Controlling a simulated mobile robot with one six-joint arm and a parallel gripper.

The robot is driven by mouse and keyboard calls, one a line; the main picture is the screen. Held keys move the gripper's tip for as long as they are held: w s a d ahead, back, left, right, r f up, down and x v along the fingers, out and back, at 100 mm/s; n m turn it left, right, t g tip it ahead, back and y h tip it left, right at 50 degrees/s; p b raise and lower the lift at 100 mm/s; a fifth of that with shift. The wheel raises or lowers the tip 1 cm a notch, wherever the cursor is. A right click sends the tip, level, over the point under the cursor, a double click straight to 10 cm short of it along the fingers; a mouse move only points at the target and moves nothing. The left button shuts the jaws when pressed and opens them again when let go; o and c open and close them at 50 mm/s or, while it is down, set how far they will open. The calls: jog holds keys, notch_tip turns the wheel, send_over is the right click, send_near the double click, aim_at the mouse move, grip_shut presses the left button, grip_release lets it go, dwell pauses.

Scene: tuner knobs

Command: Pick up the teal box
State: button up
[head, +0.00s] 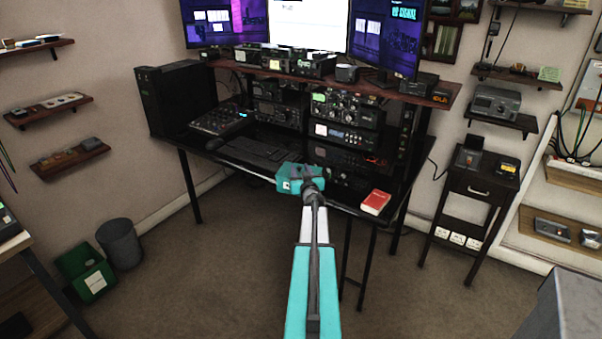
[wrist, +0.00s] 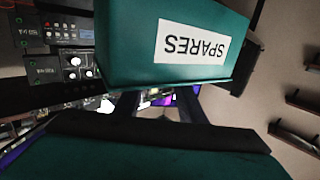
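The teal box (head: 288,184) is at the end of my arm in the head view, over the front edge of the black desk. In the wrist view the teal box (wrist: 130,45) fills the upper middle, close to the camera, with a white SPARES label upside down. My gripper (head: 309,174) is at the box's right side in the head view. In the wrist view the dark fingers of my gripper (wrist: 158,105) reach up to the box's lower edge and appear closed on it. The exact contact is partly hidden by the box.
The desk (head: 230,158) carries radios, a keyboard (head: 262,153) and a red book (head: 376,202) right of the box. A green bin (head: 85,275) and grey bin (head: 120,243) stand on the floor at left. A small side table (head: 470,185) stands right. The floor before the desk is open.

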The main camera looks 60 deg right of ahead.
jog(key=shift+x, duration=0.9)
grip_shut()
